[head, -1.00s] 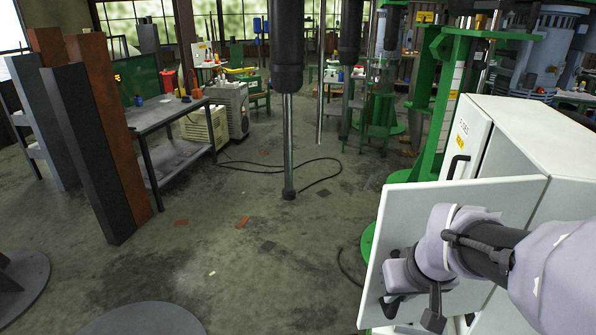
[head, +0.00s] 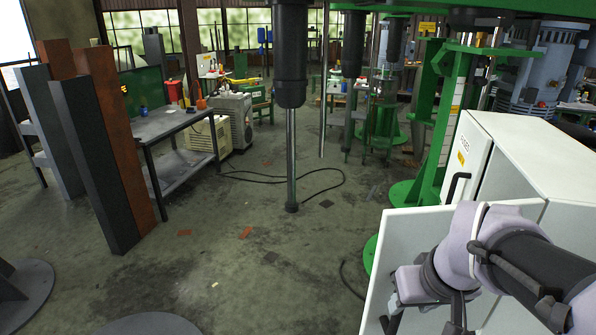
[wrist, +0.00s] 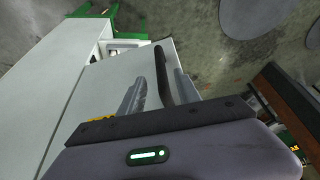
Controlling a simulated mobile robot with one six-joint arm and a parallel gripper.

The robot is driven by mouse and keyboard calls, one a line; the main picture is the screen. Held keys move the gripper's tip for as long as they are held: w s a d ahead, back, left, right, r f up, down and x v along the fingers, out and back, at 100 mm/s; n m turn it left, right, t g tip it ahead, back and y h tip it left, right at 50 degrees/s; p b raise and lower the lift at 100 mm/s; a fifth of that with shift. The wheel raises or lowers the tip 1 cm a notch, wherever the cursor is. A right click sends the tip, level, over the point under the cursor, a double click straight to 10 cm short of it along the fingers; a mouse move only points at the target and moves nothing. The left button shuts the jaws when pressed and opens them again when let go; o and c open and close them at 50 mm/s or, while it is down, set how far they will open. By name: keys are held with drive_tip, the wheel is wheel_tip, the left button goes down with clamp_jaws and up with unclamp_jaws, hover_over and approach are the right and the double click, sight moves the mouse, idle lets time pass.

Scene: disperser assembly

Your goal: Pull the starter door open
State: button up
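My gripper (wrist: 160,88) has one grey finger on each side of this handle. Gaps show between the fingers and the bar, so it looks open around the handle. In the head view my wrist and arm cover the lower right of the door, and the fingertips are hidden.
A green machine frame (head: 440,130) stands behind. Open floor (head: 260,280) lies to the left, with a hanging dark cylinder (head: 291,60) over it.

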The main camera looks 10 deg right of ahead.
drive_tip(key=p+v, duration=0.3)
drive_tip(key=v, duration=0.7)
drive_tip(key=s+a+f+m+y+b, duration=0.1)
drive_tip(key=s+a+f+b, duration=0.1)
drive_tip(key=a+f, duration=0.2)
drive_tip(key=s+a+f+m+t+y+b, duration=0.1)
drive_tip(key=a+f, duration=0.4)
drive_tip(key=a, duration=0.5)
drive_tip(key=s+m+b, duration=0.1)
drive_tip(key=s+b, duration=0.1)
drive_tip(key=shift+y+b, duration=0.3)
drive_tip(key=shift+b, duration=0.05)
drive_tip(key=shift+s+a+f, duration=0.1)
